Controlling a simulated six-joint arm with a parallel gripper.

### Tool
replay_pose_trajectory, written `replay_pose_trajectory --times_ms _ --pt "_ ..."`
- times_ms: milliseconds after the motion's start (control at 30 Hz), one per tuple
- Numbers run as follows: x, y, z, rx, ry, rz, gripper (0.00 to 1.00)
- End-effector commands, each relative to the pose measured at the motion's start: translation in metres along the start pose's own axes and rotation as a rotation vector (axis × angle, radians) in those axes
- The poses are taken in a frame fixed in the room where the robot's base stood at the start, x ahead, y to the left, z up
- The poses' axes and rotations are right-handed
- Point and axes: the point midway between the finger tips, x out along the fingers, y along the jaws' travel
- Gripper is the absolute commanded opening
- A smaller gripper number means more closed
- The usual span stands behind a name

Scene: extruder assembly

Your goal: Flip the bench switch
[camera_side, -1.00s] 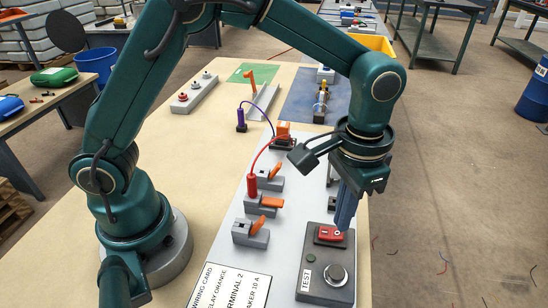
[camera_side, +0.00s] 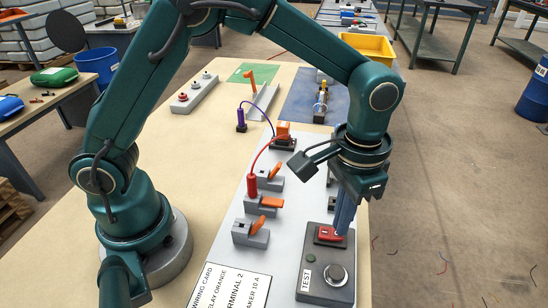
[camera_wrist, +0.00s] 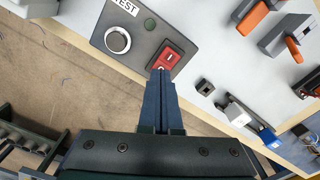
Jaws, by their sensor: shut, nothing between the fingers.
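The bench switch is a red rocker (camera_side: 329,234) on a dark grey test box (camera_side: 316,289) at the front right of the grey board. It also shows in the wrist view (camera_wrist: 169,56), with white marks on its face. My gripper (camera_side: 341,230) is shut and empty, pointing down, with its fingertips at the right end of the rocker in the side view. In the wrist view the closed fingertips (camera_wrist: 161,73) reach the near end of the rocker and hide that edge. They look touching or very close; I cannot tell which.
The box also carries a round silver knob (camera_side: 336,275) and a green button (camera_side: 311,258). Grey terminal blocks with orange levers (camera_side: 265,203) and a red wire (camera_side: 252,185) stand left of the box. A wiring card (camera_side: 232,288) lies in front.

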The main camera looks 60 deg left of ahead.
Motion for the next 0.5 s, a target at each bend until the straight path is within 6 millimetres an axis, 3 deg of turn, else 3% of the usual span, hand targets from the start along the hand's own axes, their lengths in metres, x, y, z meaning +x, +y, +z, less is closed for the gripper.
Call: replay_pose_trajectory --times_ms 500 --pt "0.0076 -0.0001 0.0003 0.000 -0.001 0.000 0.00"
